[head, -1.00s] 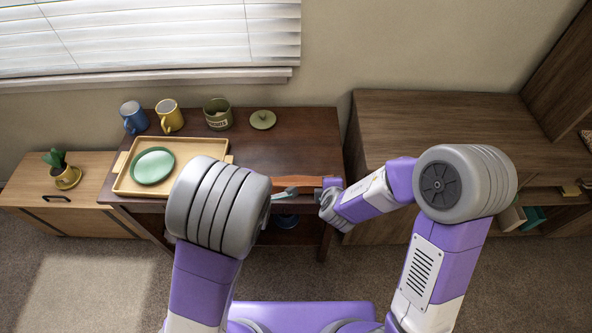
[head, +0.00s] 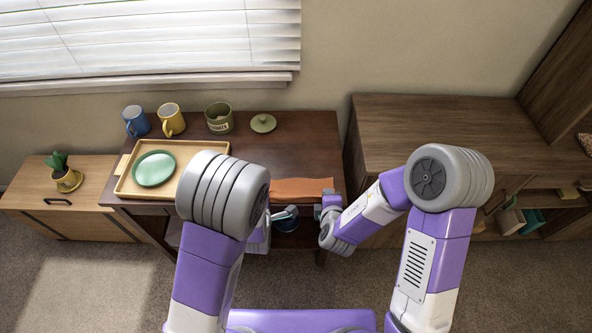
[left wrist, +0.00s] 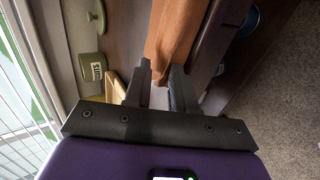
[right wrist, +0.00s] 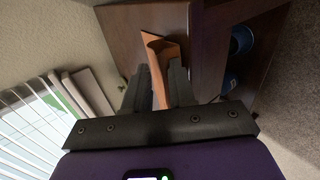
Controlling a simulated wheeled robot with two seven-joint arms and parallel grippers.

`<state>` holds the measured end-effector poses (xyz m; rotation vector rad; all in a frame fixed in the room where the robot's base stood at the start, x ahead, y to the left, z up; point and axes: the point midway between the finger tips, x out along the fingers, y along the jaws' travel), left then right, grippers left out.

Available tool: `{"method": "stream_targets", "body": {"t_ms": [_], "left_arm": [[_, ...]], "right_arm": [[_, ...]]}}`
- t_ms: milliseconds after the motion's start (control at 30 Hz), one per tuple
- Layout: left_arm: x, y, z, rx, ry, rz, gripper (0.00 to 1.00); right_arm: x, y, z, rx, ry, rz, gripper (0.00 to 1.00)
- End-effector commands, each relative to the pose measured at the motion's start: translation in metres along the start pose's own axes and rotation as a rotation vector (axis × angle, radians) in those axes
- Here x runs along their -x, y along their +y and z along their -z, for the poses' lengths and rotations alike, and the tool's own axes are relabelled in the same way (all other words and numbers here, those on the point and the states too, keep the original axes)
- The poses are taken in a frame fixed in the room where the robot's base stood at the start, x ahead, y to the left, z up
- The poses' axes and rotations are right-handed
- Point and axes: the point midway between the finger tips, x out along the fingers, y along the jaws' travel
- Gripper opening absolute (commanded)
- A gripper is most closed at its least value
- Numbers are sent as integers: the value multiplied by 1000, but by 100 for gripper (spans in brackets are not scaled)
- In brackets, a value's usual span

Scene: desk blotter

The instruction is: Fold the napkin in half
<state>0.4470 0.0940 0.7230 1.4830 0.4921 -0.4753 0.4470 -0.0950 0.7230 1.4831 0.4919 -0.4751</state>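The napkin (head: 303,189) is orange cloth at the front right of the brown table. Its left part is hidden by my left arm in the head view. My right gripper (head: 328,197) is at the napkin's right end. In the right wrist view its fingers (right wrist: 160,82) stand apart, and a curled, raised strip of the napkin (right wrist: 158,62) runs between them.
A wooden tray (head: 196,170) with a green plate (head: 154,168) lies to the left. A blue mug (head: 137,121), a yellow mug (head: 172,120), a green pot (head: 219,117) and a lid (head: 263,123) stand along the back.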

Motion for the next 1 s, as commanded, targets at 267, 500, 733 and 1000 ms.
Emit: {"method": "stream_targets", "body": {"t_ms": [267, 500, 733, 1000], "left_arm": [[0, 0, 0, 0, 0, 1, 47], [12, 14, -1, 6, -2, -3, 47], [40, 39, -2, 5, -5, -3, 47], [67, 61, -2, 2, -2, -2, 47]], "right_arm": [[0, 0, 0, 0, 0, 1, 47], [12, 14, -1, -2, -1, -4, 47], [40, 39, -1, -1, 1, -4, 47], [67, 60, -2, 0, 0, -2, 47]]}}
